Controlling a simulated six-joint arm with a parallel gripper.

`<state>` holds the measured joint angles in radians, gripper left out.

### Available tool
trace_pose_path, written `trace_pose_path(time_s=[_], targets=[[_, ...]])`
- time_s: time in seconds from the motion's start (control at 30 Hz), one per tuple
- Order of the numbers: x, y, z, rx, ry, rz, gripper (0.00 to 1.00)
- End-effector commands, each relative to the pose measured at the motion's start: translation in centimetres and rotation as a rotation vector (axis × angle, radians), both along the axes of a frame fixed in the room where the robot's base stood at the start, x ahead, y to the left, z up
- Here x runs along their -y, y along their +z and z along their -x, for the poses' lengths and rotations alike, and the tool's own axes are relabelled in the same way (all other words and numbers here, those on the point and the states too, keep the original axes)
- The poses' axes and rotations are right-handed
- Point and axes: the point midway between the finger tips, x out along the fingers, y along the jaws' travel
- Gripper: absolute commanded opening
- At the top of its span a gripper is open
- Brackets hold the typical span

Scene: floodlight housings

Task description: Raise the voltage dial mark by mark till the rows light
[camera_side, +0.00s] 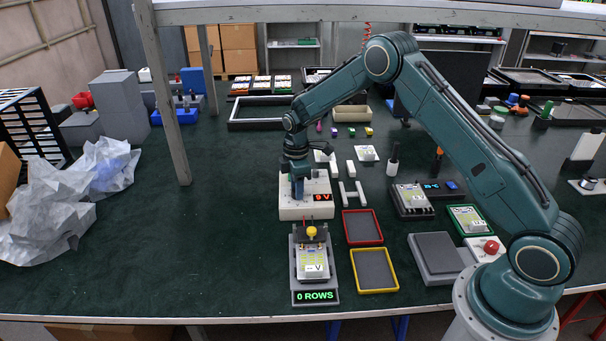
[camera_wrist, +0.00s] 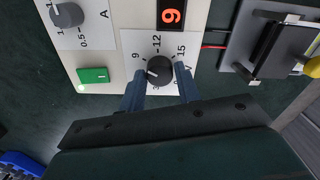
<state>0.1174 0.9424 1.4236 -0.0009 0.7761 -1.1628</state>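The voltage dial (camera_wrist: 160,69) is a black round knob on a white scale in the wrist view, with 9, 12 and 15 readable around it. My gripper (camera_wrist: 160,75) has one blue finger on each side of the knob, seemingly pressed against it. The left finger hides part of the scale. In the side view my gripper (camera_side: 297,187) is down at the white supply box (camera_side: 290,210). Its red display (camera_side: 323,197) reads 9 V, and a 9 also shows in the wrist view (camera_wrist: 172,14). The fixture (camera_side: 299,284) in front holds a unit (camera_side: 312,262); its green display (camera_side: 317,296) reads 0 ROWS.
A second knob (camera_wrist: 67,15), marked A, and a lit green switch (camera_wrist: 93,75) sit beside the dial. Red (camera_side: 348,239) and yellow (camera_side: 355,287) trays lie right of the fixture. A grey block (camera_side: 437,252) is further right.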

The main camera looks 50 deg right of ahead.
Motion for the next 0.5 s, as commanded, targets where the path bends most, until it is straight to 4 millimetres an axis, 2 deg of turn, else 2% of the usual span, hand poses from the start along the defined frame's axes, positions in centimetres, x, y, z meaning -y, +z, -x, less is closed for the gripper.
trace_pose_path(time_s=[0.03,0.1,0.13,0.5], targets=[[0.00,0.02,0.00,0.000,0.000,0.000,0.22],[0.00,0.03,0.00,0.000,0.000,0.000,0.09],[0.00,0.03,0.00,0.000,0.000,0.000,0.07],[0.00,0.06,0.01,0.000,-0.040,0.000,0.07]])
